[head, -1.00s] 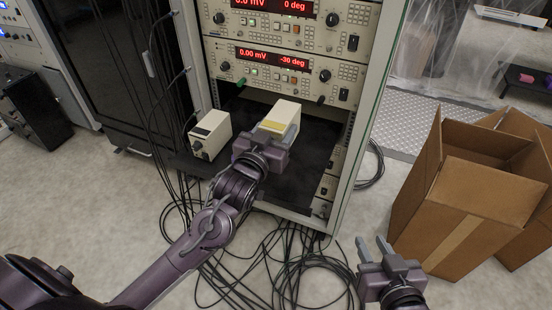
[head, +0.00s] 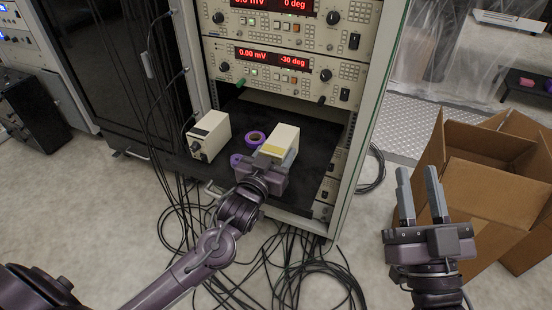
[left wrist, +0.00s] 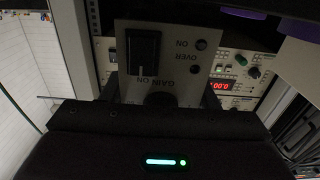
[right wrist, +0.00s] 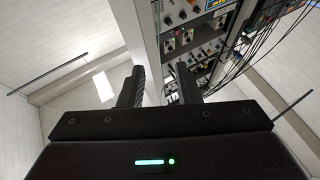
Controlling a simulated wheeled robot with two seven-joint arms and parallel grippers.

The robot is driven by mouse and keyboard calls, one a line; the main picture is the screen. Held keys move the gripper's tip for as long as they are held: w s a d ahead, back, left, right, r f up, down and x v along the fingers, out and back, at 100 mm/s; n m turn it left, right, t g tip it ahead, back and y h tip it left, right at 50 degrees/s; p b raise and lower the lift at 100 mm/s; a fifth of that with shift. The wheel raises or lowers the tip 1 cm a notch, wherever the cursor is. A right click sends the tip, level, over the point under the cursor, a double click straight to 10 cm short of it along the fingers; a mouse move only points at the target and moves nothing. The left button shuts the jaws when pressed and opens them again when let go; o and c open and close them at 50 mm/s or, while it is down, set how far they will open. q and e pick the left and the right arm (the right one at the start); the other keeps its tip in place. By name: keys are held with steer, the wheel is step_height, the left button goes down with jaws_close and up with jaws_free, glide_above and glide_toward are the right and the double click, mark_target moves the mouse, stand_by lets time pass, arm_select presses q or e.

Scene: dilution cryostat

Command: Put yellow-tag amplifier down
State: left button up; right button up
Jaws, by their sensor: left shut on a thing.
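The yellow-tag amplifier (head: 284,140) is a small cream box with a yellow label on top, over the black rack shelf (head: 232,172). My left gripper (head: 268,160) is shut on its near end. In the left wrist view its front panel (left wrist: 165,62), with a black switch and GAIN and OVER markings, sits between the fingers. I cannot tell whether its underside touches the shelf. My right gripper (head: 421,195) is open and empty, in front of the cardboard box; its parted fingers also show in the right wrist view (right wrist: 158,84).
A second cream box (head: 209,133) stands at the shelf's left. Purple tape rolls (head: 256,138) lie between it and the amplifier. Rack instruments with red displays (head: 272,58) are above. Cables (head: 290,275) hang and lie below. An open cardboard box (head: 490,185) stands at right.

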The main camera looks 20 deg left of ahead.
arm_select(q)
steer(key=shift+f, duration=0.55)
arm_select(e)
steer(key=shift+s+d+r+t+y, duration=0.1)
steer(key=shift+s+r+t+y, duration=0.15)
steer(key=shift+r, duration=0.3)
steer(key=shift+s+d+r+t, duration=0.2)
steer(key=shift+r+t, duration=0.15)
steer(key=shift+r, duration=0.15)
steer(key=shift+s+d+r+t+y, duration=0.1)
steer(key=shift+s+r+t+y, duration=0.15)
steer(key=shift+r, duration=0.3)
arm_select(q)
steer(key=o, duration=1.4)
steer(key=shift+f, duration=0.2)
steer(key=shift+s+r, duration=0.1)
steer(key=shift+s, duration=0.05)
